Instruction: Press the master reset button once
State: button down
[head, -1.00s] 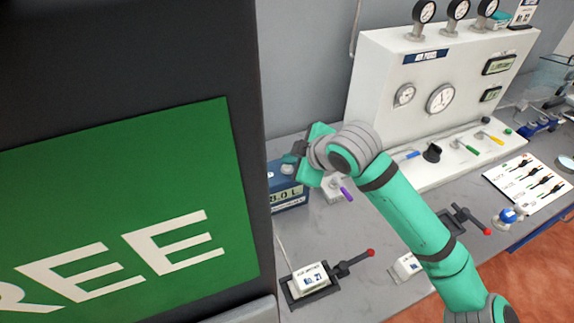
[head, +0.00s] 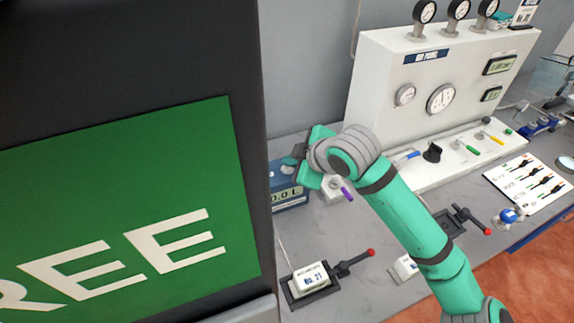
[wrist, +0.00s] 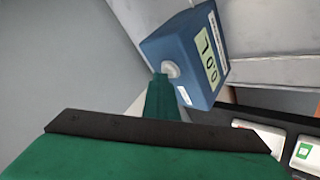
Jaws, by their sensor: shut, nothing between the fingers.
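A blue box (head: 291,197) with a pale display stands on the bench beside the dark cabinet. In the wrist view the blue box (wrist: 180,42) shows its display and a round white button (wrist: 170,68) on its face. No readable label names it as the master reset button. My gripper (head: 299,151) is shut and empty, just by the box in the head view. In the wrist view my gripper's green fingers (wrist: 160,82) reach up to the button and overlap its lower edge. I cannot tell whether they touch it.
A dark cabinet with a green sign (head: 120,200) fills the left. A white gauge panel (head: 425,110) stands behind my arm. A red-tipped lever (head: 368,253) and a white labelled block (head: 309,279) are on the bench in front.

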aim_at(290, 171)
jog(key=shift+r, duration=0.15)
jog(key=shift+d+r, duration=0.1)
jog(key=shift+r, duration=0.55)
jog(key=shift+r, duration=0.15)
notch_tip(290, 171, up, 5)
jog(key=shift+f, duration=0.1)
dwell(0.4)
dwell(0.7)
